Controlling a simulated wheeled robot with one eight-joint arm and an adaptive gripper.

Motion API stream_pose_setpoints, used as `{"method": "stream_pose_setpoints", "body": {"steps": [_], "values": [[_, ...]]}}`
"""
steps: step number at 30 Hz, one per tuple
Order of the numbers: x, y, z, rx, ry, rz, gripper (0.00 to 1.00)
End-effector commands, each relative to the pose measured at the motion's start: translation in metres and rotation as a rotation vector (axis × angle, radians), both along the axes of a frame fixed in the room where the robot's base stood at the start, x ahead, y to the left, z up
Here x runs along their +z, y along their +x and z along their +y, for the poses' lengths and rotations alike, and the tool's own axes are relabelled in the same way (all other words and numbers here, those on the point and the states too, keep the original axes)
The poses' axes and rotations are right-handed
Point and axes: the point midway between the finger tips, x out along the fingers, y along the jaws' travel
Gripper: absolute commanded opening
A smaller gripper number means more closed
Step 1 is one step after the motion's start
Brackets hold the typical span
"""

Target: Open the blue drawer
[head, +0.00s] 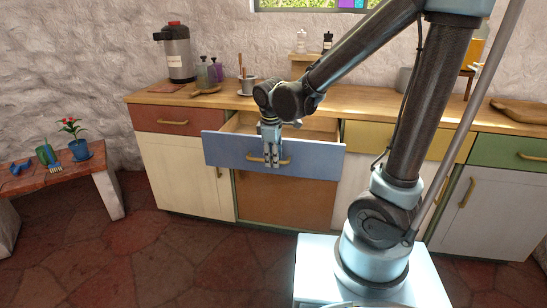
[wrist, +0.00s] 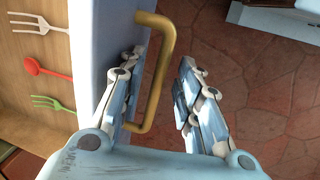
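The blue drawer (head: 225,146) is pulled out from the counter, its front standing well forward of the neighbouring fronts. Its brass handle (head: 285,161) also shows in the wrist view (wrist: 163,70). My gripper (head: 270,158) points down at the handle. In the wrist view my gripper (wrist: 160,85) has its fingers spread. The handle bar is between them, with the left finger between the bar and the blue front (wrist: 94,50). A gap separates the right finger from the bar. Whether the left finger touches the bar is unclear.
Forks and a red spoon (wrist: 48,69) lie inside the drawer. A red drawer (head: 165,120) is left, yellow (head: 405,139) and green (head: 500,152) ones right, all shut. The wooden counter (head: 150,97) bears a dispenser (head: 178,55) and bottles. The tiled floor in front is clear.

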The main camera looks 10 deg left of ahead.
Motion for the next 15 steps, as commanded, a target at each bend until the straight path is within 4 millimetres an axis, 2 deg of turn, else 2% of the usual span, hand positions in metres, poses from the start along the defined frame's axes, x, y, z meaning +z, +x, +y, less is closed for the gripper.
{"method": "stream_pose_setpoints", "body": {"steps": [8, 15], "values": [[0.01, -0.002, 0.0, 0.0, 0.0, 0.0, 0.31], [0.041, -0.008, 0.0, 0.001, 0.0, 0.0, 0.31]]}}
